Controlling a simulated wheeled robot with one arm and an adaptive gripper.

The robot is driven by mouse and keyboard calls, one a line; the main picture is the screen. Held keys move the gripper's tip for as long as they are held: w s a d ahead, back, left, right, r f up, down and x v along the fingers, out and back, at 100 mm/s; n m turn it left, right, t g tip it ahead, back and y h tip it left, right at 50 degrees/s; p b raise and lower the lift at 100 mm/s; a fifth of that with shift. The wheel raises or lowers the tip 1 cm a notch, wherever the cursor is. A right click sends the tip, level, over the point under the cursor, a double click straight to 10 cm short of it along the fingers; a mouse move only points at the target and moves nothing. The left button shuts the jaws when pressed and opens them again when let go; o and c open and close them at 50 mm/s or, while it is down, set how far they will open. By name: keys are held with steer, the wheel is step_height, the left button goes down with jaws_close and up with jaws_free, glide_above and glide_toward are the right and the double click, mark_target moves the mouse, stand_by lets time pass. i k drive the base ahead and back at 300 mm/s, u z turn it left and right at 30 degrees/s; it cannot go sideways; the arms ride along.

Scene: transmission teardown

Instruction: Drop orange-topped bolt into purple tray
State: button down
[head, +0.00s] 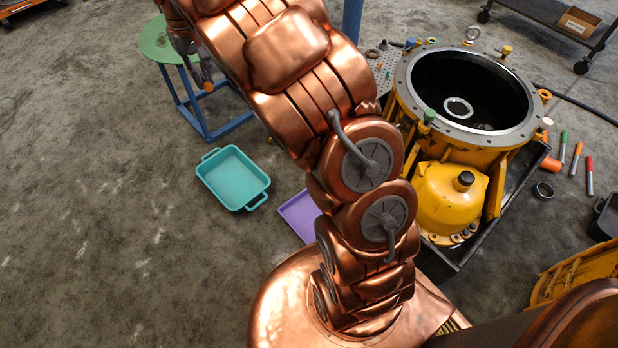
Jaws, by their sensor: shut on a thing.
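My gripper (203,76) is at the upper left of the head view, beside the green round table. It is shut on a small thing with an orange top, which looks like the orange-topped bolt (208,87). The bolt's shank is too small and too hidden by the fingers to make out. The purple tray (297,213) lies on the floor near the middle, below and to the right of my gripper. My arm covers its right part; the visible part is empty.
A teal tray (234,178) sits on the floor left of the purple tray. The green table (154,40) has blue legs. The yellow transmission housing (447,196) stands on the right, with markers (577,158) beside it. The floor at left is clear.

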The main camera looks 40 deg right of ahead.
mark_target(308, 214)
steer(key=k, duration=0.4)
steer(key=u, duration=1.6)
steer(key=i, duration=0.95)
steer(key=z, duration=2)
